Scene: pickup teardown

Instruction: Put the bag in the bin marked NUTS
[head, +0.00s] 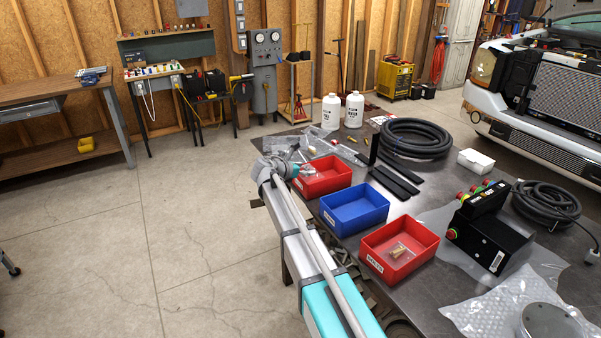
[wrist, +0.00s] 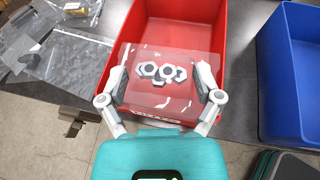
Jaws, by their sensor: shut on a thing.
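My gripper (wrist: 160,90) is shut on a clear bag (wrist: 128,88) with several grey hex nuts and rings inside. The bag is held flat between the two fingertips, over the near part of a red bin (wrist: 178,22). The bin's floor shows beyond the bag and looks empty. A white label (wrist: 157,119) on the bin's near wall is partly covered by the bag and I cannot read it. In the head view my gripper (head: 291,167) is at the left edge of the far red bin (head: 334,187); the bag cannot be made out there.
A blue bin (head: 355,217) stands beside it, looking empty. A nearer red bin (head: 388,268) holds a clear bag of brass-coloured parts. Loose clear bags (head: 310,146) lie behind the far red bin. Black strips, a coiled hose (head: 415,138) and a black control box (head: 489,245) fill the table's right.

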